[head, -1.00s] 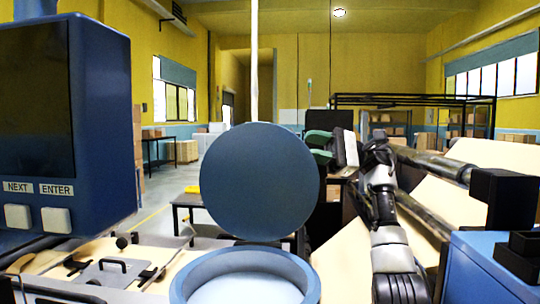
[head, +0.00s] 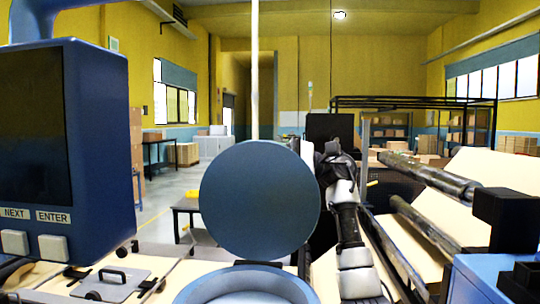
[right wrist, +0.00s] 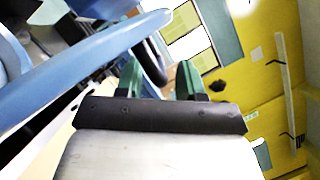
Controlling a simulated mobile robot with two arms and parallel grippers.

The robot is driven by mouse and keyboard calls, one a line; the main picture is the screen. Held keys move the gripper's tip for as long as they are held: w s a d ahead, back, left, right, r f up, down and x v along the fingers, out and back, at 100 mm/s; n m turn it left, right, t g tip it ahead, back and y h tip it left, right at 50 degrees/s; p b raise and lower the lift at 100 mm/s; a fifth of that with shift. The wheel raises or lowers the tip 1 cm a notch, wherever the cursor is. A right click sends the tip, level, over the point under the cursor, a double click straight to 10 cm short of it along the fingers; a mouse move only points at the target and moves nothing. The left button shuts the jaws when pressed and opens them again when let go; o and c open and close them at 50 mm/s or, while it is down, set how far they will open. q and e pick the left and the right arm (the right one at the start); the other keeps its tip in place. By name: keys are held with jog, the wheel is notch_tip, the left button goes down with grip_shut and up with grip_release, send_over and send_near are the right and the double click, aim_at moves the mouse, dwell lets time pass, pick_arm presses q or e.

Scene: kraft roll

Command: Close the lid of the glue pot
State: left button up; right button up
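The glue pot (head: 245,283) is a blue round pot at the bottom middle of the head view, with a pale inside. Its lid (head: 260,200) is a blue disc standing upright at the pot's far side, so the pot is open. My right arm reaches in behind the lid's right edge; the lid hides its gripper in the head view. In the right wrist view the right gripper's green fingers (right wrist: 160,82) are apart with nothing held between them. A long light-blue shape (right wrist: 75,72) lies close by them; I cannot tell whether it is the lid. My left gripper is not in view.
A blue panel with a dark screen (head: 70,140) stands at the left. Dark rollers and cream paper (head: 490,163) are at the right. A grey plate with a black handle (head: 112,283) lies at the lower left.

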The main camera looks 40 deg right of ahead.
jog(key=shift+a, duration=0.1)
grip_shut()
jog(key=shift+s+r, duration=0.1)
jog(key=shift+s, duration=0.1)
dwell(0.6)
